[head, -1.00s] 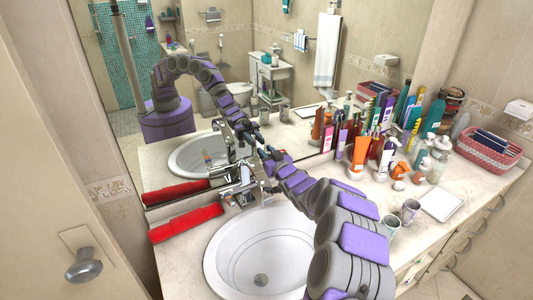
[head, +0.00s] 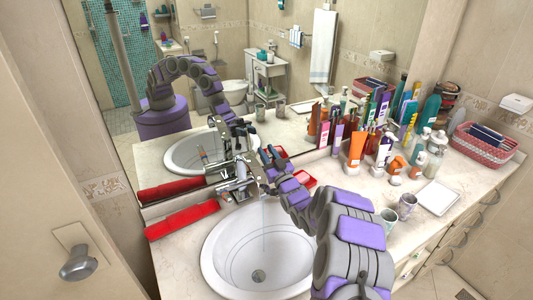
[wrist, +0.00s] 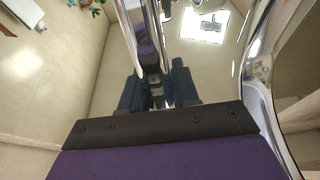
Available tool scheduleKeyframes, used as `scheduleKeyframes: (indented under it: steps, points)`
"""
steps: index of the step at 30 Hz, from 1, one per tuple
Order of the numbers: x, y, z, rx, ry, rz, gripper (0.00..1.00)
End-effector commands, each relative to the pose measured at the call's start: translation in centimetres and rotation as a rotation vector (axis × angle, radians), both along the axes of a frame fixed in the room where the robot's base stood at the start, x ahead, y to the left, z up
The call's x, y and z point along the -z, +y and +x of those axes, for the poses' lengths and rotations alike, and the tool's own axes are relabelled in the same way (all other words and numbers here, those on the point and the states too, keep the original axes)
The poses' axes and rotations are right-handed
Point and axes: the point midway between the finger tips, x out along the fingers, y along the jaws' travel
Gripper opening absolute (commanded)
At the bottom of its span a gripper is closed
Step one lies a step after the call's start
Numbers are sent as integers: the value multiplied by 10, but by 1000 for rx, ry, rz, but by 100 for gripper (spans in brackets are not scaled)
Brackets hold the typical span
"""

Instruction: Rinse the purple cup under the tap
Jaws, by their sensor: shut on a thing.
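My gripper (head: 272,156) is at the chrome tap (head: 238,182) behind the sink. In the wrist view its dark blue fingers (wrist: 156,92) are closed around a narrow chrome part of the tap, which looks like its lever. A thin pale vertical line, apparently water, falls from the tap into the white sink (head: 212,262). Two small cups stand on the counter right of the sink, apart from my gripper. The farther one (head: 407,207) looks greyish purple and the nearer one (head: 388,222) looks greenish; both are small in view.
A red folded cloth (head: 182,220) lies left of the tap. A red soap dish (head: 302,179) is behind my arm. Bottles and tubes (head: 357,148) crowd the back right, beside a pink basket (head: 485,146). A white tray (head: 438,197) lies near the cups. The mirror stands close behind the tap.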

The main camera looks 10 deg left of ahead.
Motion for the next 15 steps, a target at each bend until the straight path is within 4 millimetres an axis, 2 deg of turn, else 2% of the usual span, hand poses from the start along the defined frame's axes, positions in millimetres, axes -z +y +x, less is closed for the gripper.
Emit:
scheduleKeyframes:
  steps: [5, 6, 11, 15]
  points:
    - [2, 0, 0, 0, 5, -2, 0]
    - [2, 0, 0, 0, 5, -3, 34]
    - [1, 0, 0, 0, 4, -1, 49]
    - [1, 0, -1, 0, 4, -1, 51]
